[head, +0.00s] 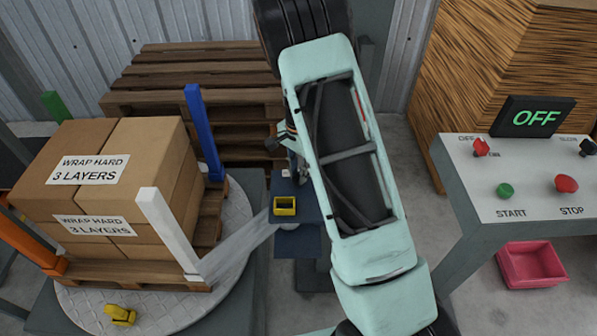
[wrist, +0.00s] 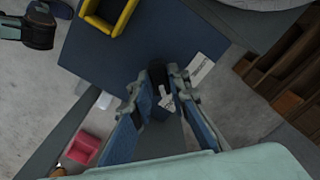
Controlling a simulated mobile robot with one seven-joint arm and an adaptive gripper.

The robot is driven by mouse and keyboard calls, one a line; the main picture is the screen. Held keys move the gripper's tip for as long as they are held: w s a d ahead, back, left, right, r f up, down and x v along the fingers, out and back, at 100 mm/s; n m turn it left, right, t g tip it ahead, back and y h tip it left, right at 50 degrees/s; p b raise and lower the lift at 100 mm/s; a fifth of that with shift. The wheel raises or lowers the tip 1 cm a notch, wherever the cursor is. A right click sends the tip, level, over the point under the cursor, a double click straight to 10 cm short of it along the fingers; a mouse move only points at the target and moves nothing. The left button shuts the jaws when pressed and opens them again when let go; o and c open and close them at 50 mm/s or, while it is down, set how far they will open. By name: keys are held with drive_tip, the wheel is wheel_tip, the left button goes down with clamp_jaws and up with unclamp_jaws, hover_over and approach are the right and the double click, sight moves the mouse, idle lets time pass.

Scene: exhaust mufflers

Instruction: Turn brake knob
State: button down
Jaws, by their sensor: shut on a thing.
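The brake knob, a dark upright piece (wrist: 157,74), shows in the wrist view on a dark blue stand top (wrist: 105,60). My gripper (wrist: 160,92) is over the edge of that stand, with its two blue-padded fingers on either side of the knob and closed on it. A small white tag with print sits between the fingers, and a white label (wrist: 201,69) lies just right of them. In the head view the stand (head: 305,210) is partly behind my arm; the knob and most of my gripper are hidden there.
A yellow tray (head: 285,206) sits on the stand. At right is a control panel (head: 480,190) reading OFF, with a pink bin (head: 530,266) below. Stacked pallets (head: 200,75) are behind.

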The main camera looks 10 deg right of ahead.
sight(298, 175)
drive_tip(key=shift+m, duration=0.5)
drive_tip(key=c, duration=1.8)
unclamp_jaws()
drive_tip(key=shift+c, duration=0.2)
wheel_tip(298, 175, up, 12)
